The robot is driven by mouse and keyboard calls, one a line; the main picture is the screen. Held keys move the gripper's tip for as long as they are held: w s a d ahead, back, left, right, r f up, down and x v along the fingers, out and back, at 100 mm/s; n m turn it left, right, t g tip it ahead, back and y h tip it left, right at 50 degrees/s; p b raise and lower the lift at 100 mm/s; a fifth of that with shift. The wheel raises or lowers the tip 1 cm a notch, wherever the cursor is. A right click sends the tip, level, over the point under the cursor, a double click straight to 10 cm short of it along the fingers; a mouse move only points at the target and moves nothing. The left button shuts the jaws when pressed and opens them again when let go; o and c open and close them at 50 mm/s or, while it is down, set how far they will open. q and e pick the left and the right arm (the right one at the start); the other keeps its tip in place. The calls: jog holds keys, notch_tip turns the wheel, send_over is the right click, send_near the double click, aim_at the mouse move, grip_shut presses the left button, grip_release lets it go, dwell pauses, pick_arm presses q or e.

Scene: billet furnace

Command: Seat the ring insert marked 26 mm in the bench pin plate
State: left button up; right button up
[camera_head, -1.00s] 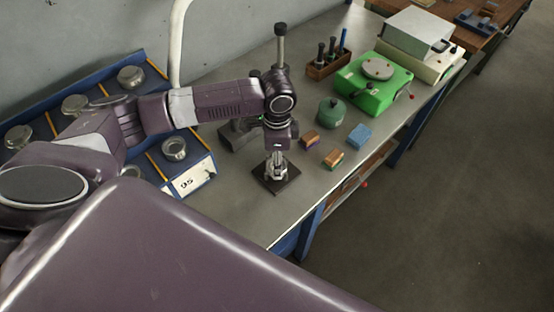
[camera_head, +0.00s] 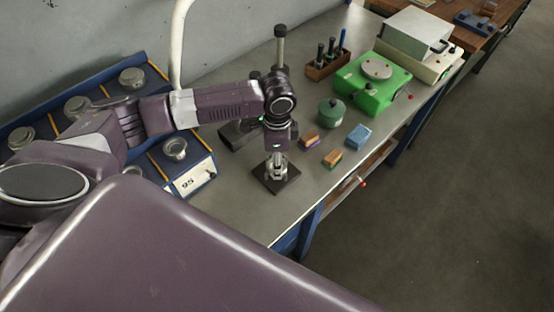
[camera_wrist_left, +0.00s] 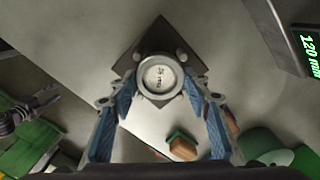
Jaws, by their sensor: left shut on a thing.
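My left gripper (camera_head: 277,168) points straight down over the dark square pin plate (camera_head: 276,184) on the bench. In the left wrist view its blue-padded fingers (camera_wrist_left: 160,92) are shut on the ring insert (camera_wrist_left: 160,77), a round metal ring with a pale marked face. The marking is too small to read surely. The ring lies over the middle of the diamond-turned plate (camera_wrist_left: 148,38), and two plate pins show beside its far rim. Whether the ring touches the plate or sits a little above it, I cannot tell.
A blue rack (camera_head: 192,183) with round metal pieces stands left. To the right are a green lidded pot (camera_head: 331,112), small blocks (camera_head: 332,158), a blue block (camera_head: 359,136), a green device (camera_head: 373,90) and a wooden tool holder (camera_head: 327,67). A green-lit display (camera_wrist_left: 308,52) shows in the wrist view.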

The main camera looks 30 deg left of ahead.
pick_arm(q)
jog(key=shift+f, duration=0.15)
jog(key=shift+f, duration=0.4)
jog(key=o, duration=1.4)
jog(key=shift+c, duration=0.2)
notch_tip(320, 180, up, 3)
jog(key=p, duration=0.3)
jog(key=shift+r+p, duration=0.85)
jog(key=shift+r, duration=0.35)
notch_tip(320, 180, up, 6)
jog(key=shift+f, duration=0.15)
